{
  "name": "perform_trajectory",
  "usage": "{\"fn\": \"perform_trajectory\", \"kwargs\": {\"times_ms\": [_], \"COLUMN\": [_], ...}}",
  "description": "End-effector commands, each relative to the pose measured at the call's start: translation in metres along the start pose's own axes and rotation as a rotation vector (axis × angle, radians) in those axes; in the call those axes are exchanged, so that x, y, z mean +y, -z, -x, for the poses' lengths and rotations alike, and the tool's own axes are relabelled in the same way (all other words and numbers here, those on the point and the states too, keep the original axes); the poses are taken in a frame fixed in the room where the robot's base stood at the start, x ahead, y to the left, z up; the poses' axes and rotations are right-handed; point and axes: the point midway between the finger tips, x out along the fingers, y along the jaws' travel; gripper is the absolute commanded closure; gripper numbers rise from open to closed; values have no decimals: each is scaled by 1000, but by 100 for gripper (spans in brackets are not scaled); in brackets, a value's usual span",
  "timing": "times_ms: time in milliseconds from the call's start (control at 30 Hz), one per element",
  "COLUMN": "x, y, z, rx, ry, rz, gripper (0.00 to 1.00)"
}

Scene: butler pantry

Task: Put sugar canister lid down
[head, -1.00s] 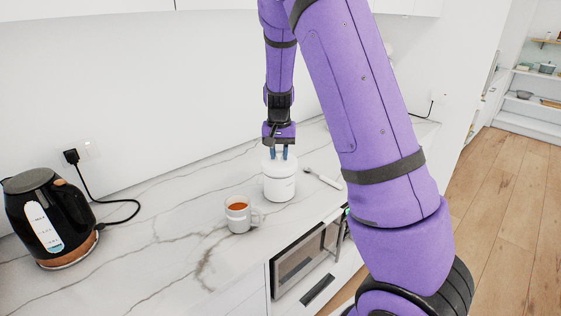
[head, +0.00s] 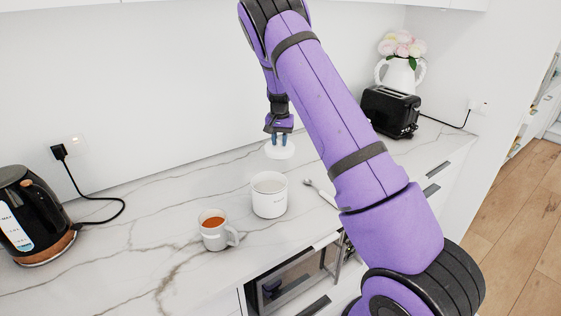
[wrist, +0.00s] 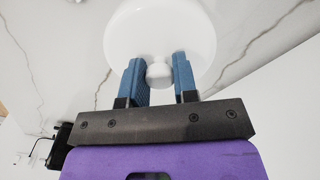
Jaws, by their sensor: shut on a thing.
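My gripper (head: 280,138) is shut on the knob of the white round sugar canister lid (head: 280,152). It holds the lid in the air, clear of the canister, a little above and behind it in the head view. The wrist view shows the lid (wrist: 165,35) with its small knob between the two blue fingers (wrist: 160,78). The white sugar canister (head: 269,200) stands upright and open on the marble counter. Its contents cannot be made out clearly.
A mug of reddish-brown tea (head: 217,232) stands just left of the canister. A spoon (head: 320,191) lies to its right. A black kettle (head: 30,218) is far left and a black toaster (head: 390,112) back right.

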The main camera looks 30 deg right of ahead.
Motion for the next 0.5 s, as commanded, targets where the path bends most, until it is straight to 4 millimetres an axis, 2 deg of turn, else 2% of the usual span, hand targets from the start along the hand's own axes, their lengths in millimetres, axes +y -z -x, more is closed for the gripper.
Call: {"fn": "perform_trajectory", "kwargs": {"times_ms": [133,367,500], "x": [1,0,0], "y": [-1,0,0], "z": [-27,-48,-67], "rx": [-2,-1,-1], "ry": [-3,-1,-2], "rz": [-1,-1,0], "gripper": [97,97,97]}}
